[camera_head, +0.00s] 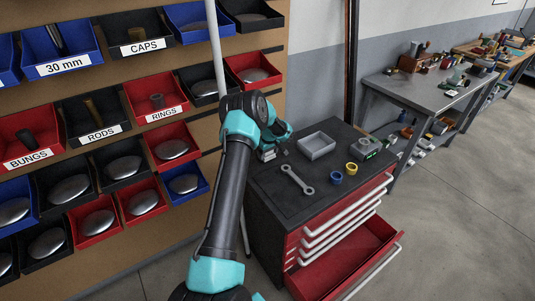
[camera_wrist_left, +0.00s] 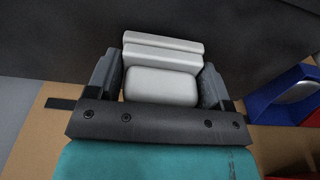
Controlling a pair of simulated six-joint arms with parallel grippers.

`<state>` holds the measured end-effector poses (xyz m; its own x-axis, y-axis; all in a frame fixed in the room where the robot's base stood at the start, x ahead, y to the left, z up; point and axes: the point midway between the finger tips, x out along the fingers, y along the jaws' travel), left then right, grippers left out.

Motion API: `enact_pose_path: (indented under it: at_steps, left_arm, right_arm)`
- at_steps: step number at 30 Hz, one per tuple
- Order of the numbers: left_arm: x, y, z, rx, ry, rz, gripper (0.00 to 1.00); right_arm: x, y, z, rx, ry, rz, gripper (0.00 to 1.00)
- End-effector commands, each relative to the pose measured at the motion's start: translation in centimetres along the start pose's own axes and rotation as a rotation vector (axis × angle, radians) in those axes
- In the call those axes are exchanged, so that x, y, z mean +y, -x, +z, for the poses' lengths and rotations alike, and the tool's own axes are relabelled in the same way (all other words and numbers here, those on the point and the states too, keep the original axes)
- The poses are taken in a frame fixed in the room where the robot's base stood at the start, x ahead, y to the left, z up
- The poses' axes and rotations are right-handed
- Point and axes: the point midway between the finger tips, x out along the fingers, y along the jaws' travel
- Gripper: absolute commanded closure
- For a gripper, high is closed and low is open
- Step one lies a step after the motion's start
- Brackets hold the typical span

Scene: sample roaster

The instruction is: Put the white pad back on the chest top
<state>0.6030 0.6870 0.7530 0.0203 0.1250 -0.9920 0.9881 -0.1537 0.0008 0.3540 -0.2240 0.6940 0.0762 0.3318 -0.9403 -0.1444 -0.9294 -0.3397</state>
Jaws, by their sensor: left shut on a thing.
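The white pad (camera_wrist_left: 162,87) shows in the left wrist view as a pale, stepped block between the two fingers. My left gripper (camera_wrist_left: 160,88) is shut on it. In the head view my left gripper (camera_head: 277,152) is at the back left edge of the chest top (camera_head: 262,200). My own arm hides most of the pad there. I cannot tell whether the pad touches the chest top. My right gripper is in neither view.
On the chest top are a grey tray (camera_head: 316,146), a wrench (camera_head: 297,180), a blue ring (camera_head: 336,177), a yellow ring (camera_head: 351,168) and a green-grey device (camera_head: 366,148). The bottom red drawer (camera_head: 345,262) stands open. A bin rack (camera_head: 100,140) is at left.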

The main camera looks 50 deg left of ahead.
Motion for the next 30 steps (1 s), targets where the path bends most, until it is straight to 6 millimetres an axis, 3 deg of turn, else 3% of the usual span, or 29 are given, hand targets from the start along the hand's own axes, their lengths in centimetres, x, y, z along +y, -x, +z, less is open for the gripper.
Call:
enact_pose_path:
  at_steps: [7, 8, 15, 25, 30]
  left_arm:
    - [0.0, -0.3, 0.0, 0.0, 0.0, 0.0, 0.52]
    - [0.0, -0.3, 0.0, 0.0, 0.0, 0.0, 0.23]
    - [0.0, -0.2, 0.0, 0.0, 0.0, 0.0, 0.01]
    - [0.0, 0.1, 0.0, 0.0, 0.001, 0.0, 0.01]
    - [0.0, 1.6, -0.1, 0.001, 0.002, 0.001, 0.01]
  right_arm:
    - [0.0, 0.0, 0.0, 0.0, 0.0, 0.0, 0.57]
    - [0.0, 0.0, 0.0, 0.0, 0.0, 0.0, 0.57]
    - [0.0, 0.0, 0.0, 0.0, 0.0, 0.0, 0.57]
    - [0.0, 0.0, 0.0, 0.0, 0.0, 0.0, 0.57]
    - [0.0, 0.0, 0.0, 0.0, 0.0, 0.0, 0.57]
